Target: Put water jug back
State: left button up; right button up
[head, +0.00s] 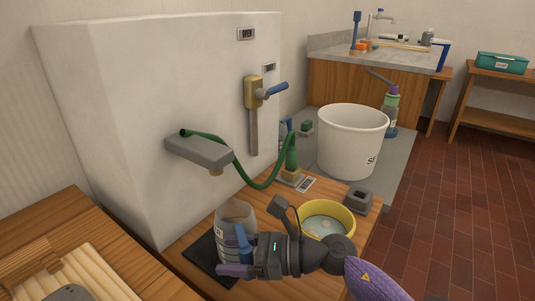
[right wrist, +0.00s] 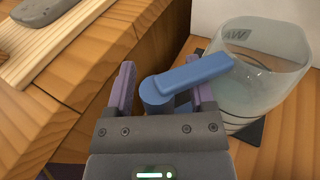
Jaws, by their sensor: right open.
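The water jug (head: 232,216) is a clear, greyish vessel with a blue handle, standing upright on a dark mat (head: 203,262) on the wooden bench. In the right wrist view the jug (right wrist: 268,80) is on the right with part of a "WA" label, and its blue handle (right wrist: 190,80) reaches left from it. My right gripper (head: 236,257) is open, with its purple fingers on either side of the handle in the right wrist view (right wrist: 165,90). Whether either finger touches the handle I cannot tell. My left gripper is not in view.
A yellow basin (head: 349,216) with water and a grey block (head: 359,200) stand right of the jug. A grey spout (head: 199,151) with a green hose juts from the white wall block. A wooden board (head: 70,262) lies at the left. A white bucket (head: 350,140) stands behind.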

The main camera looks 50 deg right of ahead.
jog(key=p+v, duration=0.1)
jog(key=v, duration=0.5)
jog(key=o, duration=0.4)
jog(key=shift+s, duration=0.1)
jog(key=p+v, duration=0.3)
jog(key=v, duration=0.7)
jog(key=shift+r, duration=0.1)
